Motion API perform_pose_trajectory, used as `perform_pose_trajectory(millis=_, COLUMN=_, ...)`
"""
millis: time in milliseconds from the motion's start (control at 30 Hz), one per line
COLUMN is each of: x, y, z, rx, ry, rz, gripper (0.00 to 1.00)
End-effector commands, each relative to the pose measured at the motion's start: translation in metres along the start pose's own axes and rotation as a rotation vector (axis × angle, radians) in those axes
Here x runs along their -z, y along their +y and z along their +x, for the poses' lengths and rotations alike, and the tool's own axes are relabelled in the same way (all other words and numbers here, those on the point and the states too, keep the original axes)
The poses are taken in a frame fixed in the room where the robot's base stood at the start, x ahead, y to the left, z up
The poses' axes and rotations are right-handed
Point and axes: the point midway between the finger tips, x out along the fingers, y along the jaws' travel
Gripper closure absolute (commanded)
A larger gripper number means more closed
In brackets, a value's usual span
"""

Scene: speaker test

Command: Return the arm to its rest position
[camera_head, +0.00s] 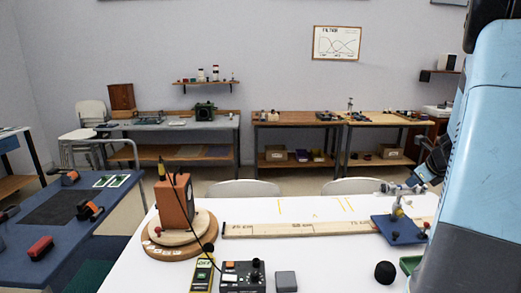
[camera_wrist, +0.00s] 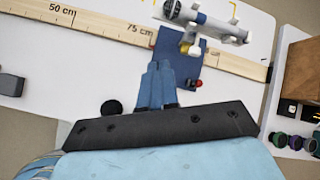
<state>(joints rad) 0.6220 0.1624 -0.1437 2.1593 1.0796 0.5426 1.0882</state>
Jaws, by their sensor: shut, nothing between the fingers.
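My gripper (camera_wrist: 159,68) shows in the wrist view with its two blue fingers side by side, shut and empty. It hangs above the white table near the blue base (camera_wrist: 172,47) of the microphone stand. In the head view my light-blue arm fills the right side and hides part of the table. The microphone stand's blue base (camera_head: 399,230) stands just left of the arm there.
The white table (camera_head: 300,250) holds a long wooden ruler (camera_head: 300,228), an orange speaker (camera_head: 174,205) on a round wooden turntable, a black control box (camera_head: 243,276), a grey block (camera_head: 286,281) and a black foam ball (camera_head: 385,272). A blue bench (camera_head: 60,215) stands at left.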

Motion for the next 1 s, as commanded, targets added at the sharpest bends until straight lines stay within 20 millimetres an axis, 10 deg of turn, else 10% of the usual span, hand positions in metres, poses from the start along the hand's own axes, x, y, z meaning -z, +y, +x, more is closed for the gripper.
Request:
perform_pose_trajectory(millis=400, x=-0.090, y=0.150, z=-0.086, rx=-0.158, ry=-0.086, rz=-0.914, gripper=1.00)
perform_pose_trajectory(millis=1000, x=-0.068, y=0.310, z=-0.209, rx=-0.256, ry=-0.127, rz=-2.185, gripper=1.00)
